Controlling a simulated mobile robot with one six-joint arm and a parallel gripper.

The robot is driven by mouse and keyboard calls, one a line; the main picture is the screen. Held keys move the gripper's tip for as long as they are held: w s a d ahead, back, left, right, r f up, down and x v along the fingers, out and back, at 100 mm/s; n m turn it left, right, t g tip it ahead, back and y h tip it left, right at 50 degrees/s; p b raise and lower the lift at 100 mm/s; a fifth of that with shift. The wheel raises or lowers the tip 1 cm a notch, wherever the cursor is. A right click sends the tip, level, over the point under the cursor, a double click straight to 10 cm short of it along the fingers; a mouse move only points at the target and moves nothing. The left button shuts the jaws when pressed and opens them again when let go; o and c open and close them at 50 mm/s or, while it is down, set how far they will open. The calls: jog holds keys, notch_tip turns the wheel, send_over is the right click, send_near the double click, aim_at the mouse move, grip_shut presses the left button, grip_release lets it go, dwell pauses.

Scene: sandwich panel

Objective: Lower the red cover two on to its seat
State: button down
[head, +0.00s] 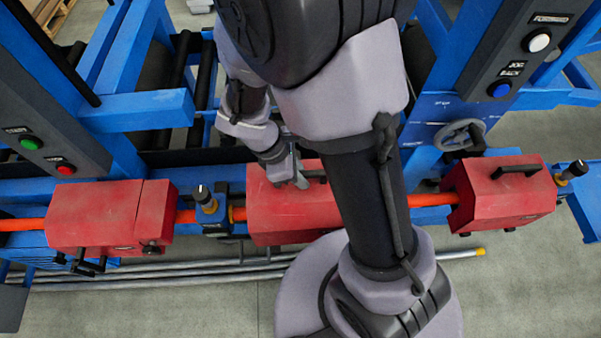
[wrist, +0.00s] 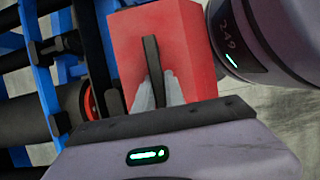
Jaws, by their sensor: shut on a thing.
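The red cover (head: 270,222) in the middle is a box with a black handle on top, partly hidden behind my arm. My gripper (head: 297,180) is shut on that handle (wrist: 151,55). In the wrist view the fingers lie on both sides of the handle and the red cover (wrist: 188,45) fills the space beyond them. The cover hangs over the line of the orange shaft (head: 240,214). Its seat is hidden beneath it, and I cannot tell whether its lower edge touches.
Another red cover (head: 95,215) sits over the shaft on the left, and a third (head: 510,197) on the right looks tilted. A black-topped post (head: 204,198) stands just left of the middle cover. Blue frame members (head: 135,110) and grey control panels (head: 45,125) rise behind.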

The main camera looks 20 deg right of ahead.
jog(key=shift+f+b, duration=1.5)
jog(key=shift+f, duration=0.95)
jog(key=c, duration=1.3)
grip_release()
jog(key=shift+s, duration=0.15)
jog(key=p+v, duration=0.7)
jog(key=v, duration=1)
jog(key=shift+r, duration=0.3)
jog(key=shift+r, duration=0.1)
notch_tip(320, 180, up, 8)
jog(key=p, duration=0.8)
